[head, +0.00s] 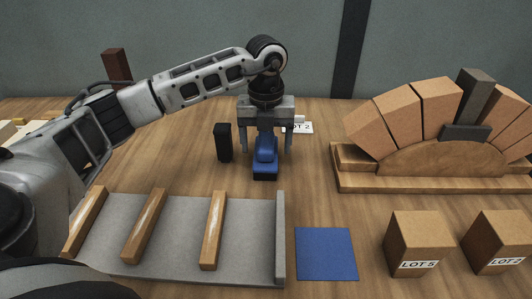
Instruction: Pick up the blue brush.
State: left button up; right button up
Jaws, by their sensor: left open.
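The blue brush (265,155) stands on the wooden table in the middle of the head view, with a dark lower edge. My left gripper (267,149) is directly above and around it, pointing down. Its fingers are apart, one on each side of the brush, with visible gaps, so it is open. Part of the brush's top is hidden by the gripper body. My right gripper does not show.
A black block (224,142) stands just left of the gripper. A grey tray (181,265) with wooden bars and a blue mat (326,254) are in front. A brick arch (428,158) and labelled bricks (420,240) stand right.

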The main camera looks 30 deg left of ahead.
pick_arm(q)
jog(key=shift+f, duration=1.5)
jog(key=c, duration=1.2)
jog(key=shift+o, duration=0.2)
jog(key=shift+r, duration=0.15)
jog(key=shift+r, duration=0.6)
jog(key=s+r, duration=0.1)
jog(key=r, duration=0.1)
jog(key=s+r, duration=0.2)
jog(key=r, duration=0.1)
jog(key=s+r, duration=0.1)
jog(key=r, duration=0.1)
jog(key=shift+s+r, duration=0.3)
jog(key=shift+s, duration=0.1)
jog(key=s+r, duration=0.4)
jog(key=s, duration=0.5)
jog(key=shift+d+b, duration=0.3)
jog(key=shift+s, duration=0.1)
